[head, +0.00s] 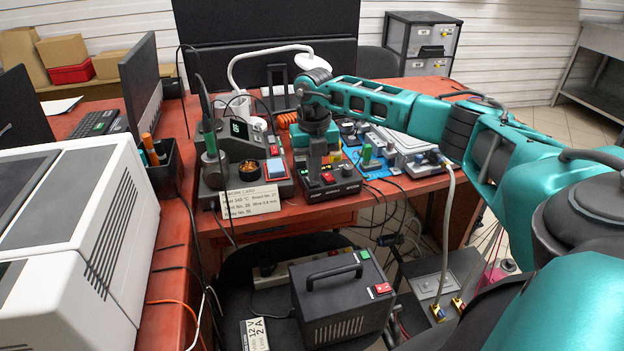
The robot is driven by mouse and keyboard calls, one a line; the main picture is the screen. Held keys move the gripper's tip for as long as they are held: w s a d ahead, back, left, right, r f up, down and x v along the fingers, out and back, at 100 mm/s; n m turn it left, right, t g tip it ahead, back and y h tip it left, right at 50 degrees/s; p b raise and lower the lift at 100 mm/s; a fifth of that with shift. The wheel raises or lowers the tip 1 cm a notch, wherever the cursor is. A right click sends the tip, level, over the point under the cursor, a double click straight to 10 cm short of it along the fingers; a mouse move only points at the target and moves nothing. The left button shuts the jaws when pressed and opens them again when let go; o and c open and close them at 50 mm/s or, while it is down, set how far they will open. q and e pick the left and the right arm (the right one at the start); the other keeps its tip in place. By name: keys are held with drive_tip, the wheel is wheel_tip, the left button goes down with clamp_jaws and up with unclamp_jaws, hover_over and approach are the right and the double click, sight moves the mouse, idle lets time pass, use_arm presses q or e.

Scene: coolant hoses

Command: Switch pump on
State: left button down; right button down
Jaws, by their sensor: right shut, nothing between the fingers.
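My right gripper (315,172) reaches in from the right and points straight down over the desk. Its fingers are shut and empty, with the tips at or just above a small dark control box (345,186). The box has red rocker switches (328,179) and knobs on its face. The gripper hides part of the box, and I cannot tell whether the tips touch a switch. No readable label marks the pump. A grey unit (412,150) with a hose (447,215) stands on the desk to the right. My left gripper is not in view.
A soldering station (245,170) with a paper label (250,200) stands left of my gripper. A black power supply (343,300) with red and green switches sits in front, below the desk. A white machine (75,240) fills the left. Cables hang over the desk edge.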

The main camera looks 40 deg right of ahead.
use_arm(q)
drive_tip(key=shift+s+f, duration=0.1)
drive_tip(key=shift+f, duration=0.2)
use_arm(e)
drive_tip(key=shift+f, duration=0.65)
